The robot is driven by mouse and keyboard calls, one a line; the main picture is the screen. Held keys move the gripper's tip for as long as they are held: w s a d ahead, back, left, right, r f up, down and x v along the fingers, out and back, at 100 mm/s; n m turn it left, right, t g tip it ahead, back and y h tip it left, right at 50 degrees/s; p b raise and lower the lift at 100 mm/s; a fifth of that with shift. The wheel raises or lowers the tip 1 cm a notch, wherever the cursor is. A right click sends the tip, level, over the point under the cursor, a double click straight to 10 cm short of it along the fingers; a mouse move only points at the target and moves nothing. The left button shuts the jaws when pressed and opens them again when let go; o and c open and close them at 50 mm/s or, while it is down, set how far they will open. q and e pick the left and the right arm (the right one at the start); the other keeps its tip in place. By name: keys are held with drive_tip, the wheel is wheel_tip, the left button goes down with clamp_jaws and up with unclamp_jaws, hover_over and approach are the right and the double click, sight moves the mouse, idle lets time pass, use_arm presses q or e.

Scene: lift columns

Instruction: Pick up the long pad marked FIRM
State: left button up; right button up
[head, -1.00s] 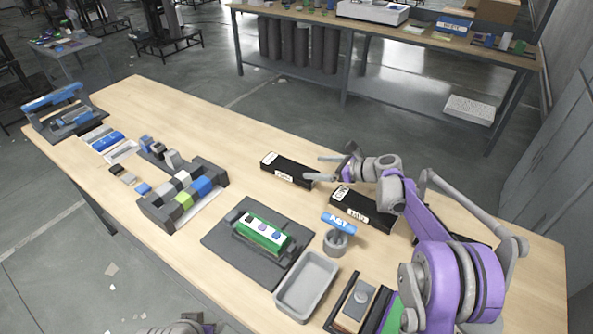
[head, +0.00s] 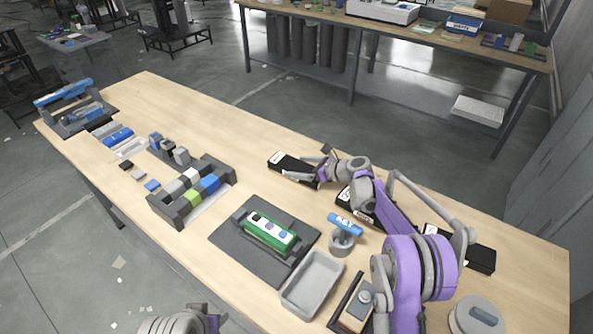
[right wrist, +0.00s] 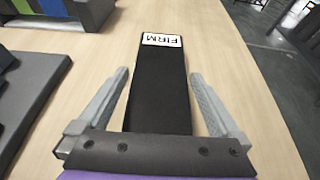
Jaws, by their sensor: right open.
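The long black pad (head: 290,162) lies on the wooden table in the head view. In the right wrist view the pad (right wrist: 158,95) shows a white label reading FIRM, upside down, at its far end. My right gripper (head: 308,166) is open at the pad. In the right wrist view one finger is on each side of it, with gaps between fingers and pad. The pad's near end is hidden behind the gripper body. My left gripper's fingers are not in view; only a grey and purple part of mine shows at the bottom edge.
Two more black pads, one (head: 357,206) partly behind my arm and one (head: 480,258) further right, lie on the table. A grey tray (head: 312,285), a blue-topped tool in a grey cup (head: 343,243) and a dark mat (head: 222,238) stand nearer.

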clamp_jaws()
idle(0.3)
